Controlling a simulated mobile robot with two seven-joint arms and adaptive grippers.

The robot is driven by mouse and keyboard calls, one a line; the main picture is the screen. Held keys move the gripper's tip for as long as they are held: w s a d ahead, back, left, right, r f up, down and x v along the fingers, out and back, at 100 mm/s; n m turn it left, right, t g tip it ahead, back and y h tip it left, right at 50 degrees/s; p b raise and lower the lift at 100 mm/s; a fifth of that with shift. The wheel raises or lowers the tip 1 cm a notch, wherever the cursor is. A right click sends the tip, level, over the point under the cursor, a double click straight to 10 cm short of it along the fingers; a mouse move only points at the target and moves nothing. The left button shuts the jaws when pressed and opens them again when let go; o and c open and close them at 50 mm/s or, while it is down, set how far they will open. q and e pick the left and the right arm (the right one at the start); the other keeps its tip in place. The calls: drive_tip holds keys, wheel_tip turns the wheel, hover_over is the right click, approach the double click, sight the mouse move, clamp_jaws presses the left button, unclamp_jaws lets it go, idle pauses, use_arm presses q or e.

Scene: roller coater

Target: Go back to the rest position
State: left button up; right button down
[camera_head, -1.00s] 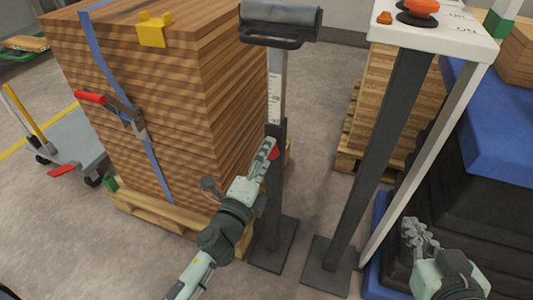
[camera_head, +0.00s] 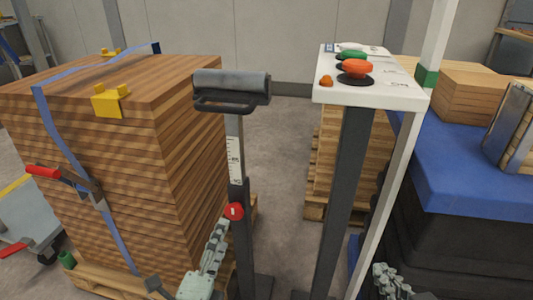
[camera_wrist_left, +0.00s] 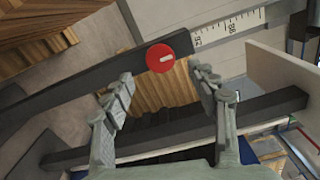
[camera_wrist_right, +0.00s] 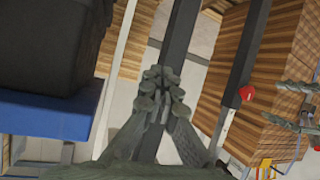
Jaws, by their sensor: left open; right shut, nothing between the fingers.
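My left gripper (camera_head: 222,232) is at the lower middle of the head view, just below the red knob (camera_head: 234,211) on the post of the roller stand (camera_head: 237,170). In the left wrist view its fingers (camera_wrist_left: 162,88) are open and empty, with the red knob (camera_wrist_left: 160,57) beyond and between the fingertips, apart from them. My right gripper (camera_head: 391,275) is at the lower right of the head view, in front of the dark machine base. In the right wrist view its fingertips (camera_wrist_right: 162,85) are closed together with nothing between them.
A strapped wood stack (camera_head: 130,150) on a pallet stands left of the post. A white control panel (camera_head: 368,90) with red and green buttons stands on a dark post to the right. A blue-topped table (camera_head: 465,165) is at the far right. Grey floor (camera_head: 280,150) shows between the posts.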

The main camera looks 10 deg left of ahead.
use_arm(q)
drive_tip(key=s+a+f+n+g+y+p, duration=0.3)
drive_tip(key=a+f+n+g+y+p, duration=0.3)
drive_tip(key=a+n, duration=0.5)
drive_tip(key=s+d+f+n+g+h+p, duration=0.1)
drive_tip(key=s+f+n+g+h+p, duration=0.1)
drive_tip(key=s+f+n+g+h, duration=0.2)
drive_tip(key=s+f+n+g, duration=0.3)
drive_tip(key=s+f+g, duration=0.2)
drive_tip(key=s, duration=0.3)
drive_tip(key=shift+s+d+f+n, duration=0.3)
drive_tip(key=shift+s+f, duration=0.1)
drive_tip(key=shift+f, duration=0.35)
use_arm(e)
drive_tip(key=s+d+f+g+h, duration=0.1)
drive_tip(key=s+d+f+g, duration=0.2)
drive_tip(key=f, duration=0.3)
drive_tip(key=s+d+f+m+g+h, duration=0.1)
drive_tip(key=s+d+f+g, duration=0.2)
drive_tip(key=f, duration=0.4)
drive_tip(key=s+d+f+g+h, duration=0.2)
drive_tip(key=s+d+f+g, duration=0.2)
drive_tip(key=s+d+f, duration=0.1)
drive_tip(key=shift+d+f+m, duration=0.3)
drive_tip(key=shift+d+f, duration=0.35)
drive_tip(key=shift+d, duration=0.05)
